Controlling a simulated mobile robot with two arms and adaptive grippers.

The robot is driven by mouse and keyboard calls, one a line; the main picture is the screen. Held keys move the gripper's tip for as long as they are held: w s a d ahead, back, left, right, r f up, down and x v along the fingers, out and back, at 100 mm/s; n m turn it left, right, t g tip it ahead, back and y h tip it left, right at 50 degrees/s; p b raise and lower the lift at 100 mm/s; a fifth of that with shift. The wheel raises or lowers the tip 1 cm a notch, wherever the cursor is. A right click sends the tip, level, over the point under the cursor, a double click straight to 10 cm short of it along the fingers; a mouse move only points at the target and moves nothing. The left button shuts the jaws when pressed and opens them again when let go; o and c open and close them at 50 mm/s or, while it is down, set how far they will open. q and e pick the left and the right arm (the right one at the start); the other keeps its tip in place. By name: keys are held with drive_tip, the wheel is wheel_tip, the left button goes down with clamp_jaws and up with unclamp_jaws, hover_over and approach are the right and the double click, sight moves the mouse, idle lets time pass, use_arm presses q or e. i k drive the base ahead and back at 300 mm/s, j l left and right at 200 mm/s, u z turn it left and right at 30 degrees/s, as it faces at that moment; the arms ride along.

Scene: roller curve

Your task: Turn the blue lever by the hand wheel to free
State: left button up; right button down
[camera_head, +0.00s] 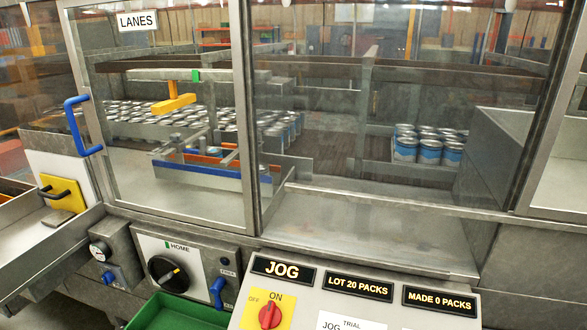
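The blue lever (217,291) sits on the front panel just right of the hand wheel, below small labels too small to read. It stands roughly upright with a slight tilt. Neither of my grippers is in view, and nothing touches the lever or the wheel.
A green tray (180,312) lies below the panel. A sloped console (310,298) stands right of the lever, with a red OFF/ON switch (269,315) and a JOG sign (282,269). Clear guard doors with a blue handle (82,126) close off the cans behind.

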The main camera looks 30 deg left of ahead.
sight(216, 288)
drive_tip(key=k+j+u, duration=0.1)
drive_tip(key=u, duration=1.45)
